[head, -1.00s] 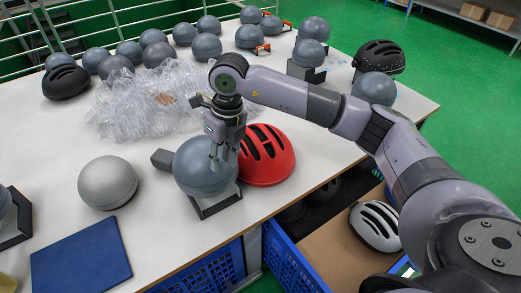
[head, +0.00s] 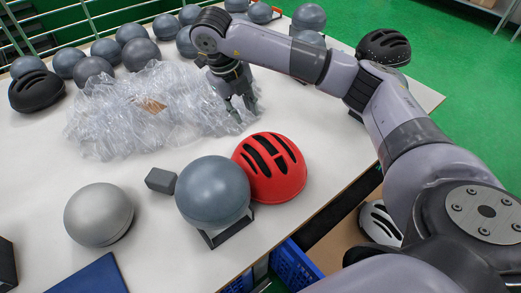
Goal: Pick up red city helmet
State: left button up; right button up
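The red city helmet (head: 272,170) with black vents rests on the white table near its right edge. It sits right beside a grey-blue headform (head: 213,192) on a dark stand, which overlaps its left side in the head view. My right gripper (head: 243,112) is behind the helmet in the picture, at the right end of the clear plastic wrap (head: 155,110), pointing down. It is apart from the helmet. Its fingers are dark and partly lost against the wrap, so their opening is unclear. My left gripper is out of view.
A silver ball (head: 98,214) and a blue pad (head: 92,278) lie at the front left. Several grey headforms and a black helmet (head: 36,91) stand at the back. A dark speckled helmet (head: 384,47) is at the far right. Below the table edge are a white helmet (head: 380,222) and a blue crate (head: 294,268).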

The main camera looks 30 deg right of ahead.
send_near(258, 146)
jog(key=p+x, duration=0.1)
jog(key=x, duration=0.3)
jog(key=shift+s+d+f, duration=0.1)
jog(key=shift+d+f, duration=0.05)
jog(key=shift+f, duration=0.2)
jog(key=shift+f+p, duration=0.2)
jog(key=shift+p, duration=0.1)
jog(key=p+x, duration=0.2)
jog(key=x, duration=0.2)
jog(key=shift+s+f, duration=0.1)
jog(key=shift+f, duration=0.1)
jog(key=shift+d+f, duration=0.1)
jog(key=shift+f, duration=0.2)
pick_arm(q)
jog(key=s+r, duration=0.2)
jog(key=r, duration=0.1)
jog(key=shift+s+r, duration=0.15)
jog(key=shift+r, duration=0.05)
pick_arm(e)
jog(key=shift+c, duration=0.3)
grip_shut()
jog(key=shift+r, duration=0.1)
